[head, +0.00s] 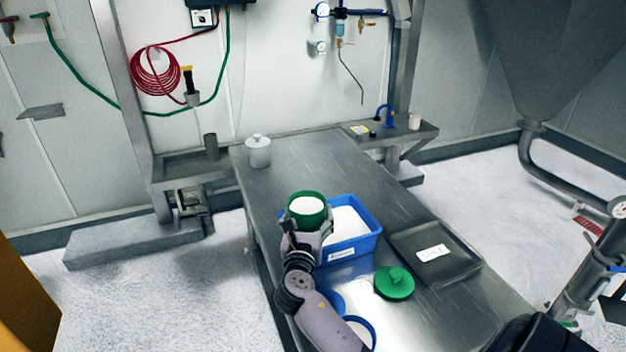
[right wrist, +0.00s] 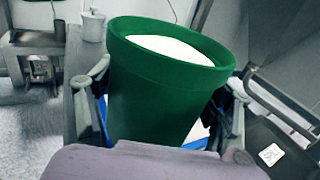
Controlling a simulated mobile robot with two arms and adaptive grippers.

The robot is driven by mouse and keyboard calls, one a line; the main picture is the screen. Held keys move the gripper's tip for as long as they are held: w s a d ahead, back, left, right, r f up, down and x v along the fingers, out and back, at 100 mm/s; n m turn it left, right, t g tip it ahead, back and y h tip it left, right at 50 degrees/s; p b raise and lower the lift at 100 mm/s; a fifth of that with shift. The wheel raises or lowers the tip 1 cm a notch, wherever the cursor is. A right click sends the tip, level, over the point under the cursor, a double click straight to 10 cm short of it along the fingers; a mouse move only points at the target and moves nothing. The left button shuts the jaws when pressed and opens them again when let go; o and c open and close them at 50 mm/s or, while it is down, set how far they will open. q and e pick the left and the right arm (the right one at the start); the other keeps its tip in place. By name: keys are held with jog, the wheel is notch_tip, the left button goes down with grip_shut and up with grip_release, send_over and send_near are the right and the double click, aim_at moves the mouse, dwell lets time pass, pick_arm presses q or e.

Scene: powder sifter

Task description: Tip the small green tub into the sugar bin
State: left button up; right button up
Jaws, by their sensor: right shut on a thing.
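The small green tub (head: 308,194) is full of white powder nearly to its rim. My right gripper (head: 307,224) is shut around its sides and holds it roughly upright. The tub fills the middle of the right wrist view (right wrist: 160,105), with a finger on each side. The blue sugar bin (head: 358,247) stands on the steel table just right of the tub in the head view. It holds white powder and has a white label on its front. The tub and gripper hide its left part. My left gripper is not in view.
A green lid (head: 394,283) lies on the table (head: 310,160) in front of the bin. A dark tray (head: 412,238) with a white label lies to the bin's right. A lidded metal canister (head: 258,155) stands at the far left corner. The table behind the bin is clear.

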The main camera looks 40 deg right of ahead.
aim_at(310, 192)
jog(key=w+d+r+m+g+h, duration=0.1)
jog(key=w+d+m+g, duration=0.4)
jog(key=d, duration=0.1)
jog(key=shift+w+r+h, duration=0.25)
jog(key=shift+r+h, duration=0.1)
jog(key=shift+h, duration=0.05)
jog(key=m+y+p, duration=0.1)
jog(key=p, duration=0.1)
jog(key=y+p, duration=0.1)
jog(key=p, duration=0.2)
jog(key=shift+a+m+p, duration=0.3)
jog(key=shift+m, duration=0.1)
jog(key=shift+w, duration=0.1)
dwell(0.4)
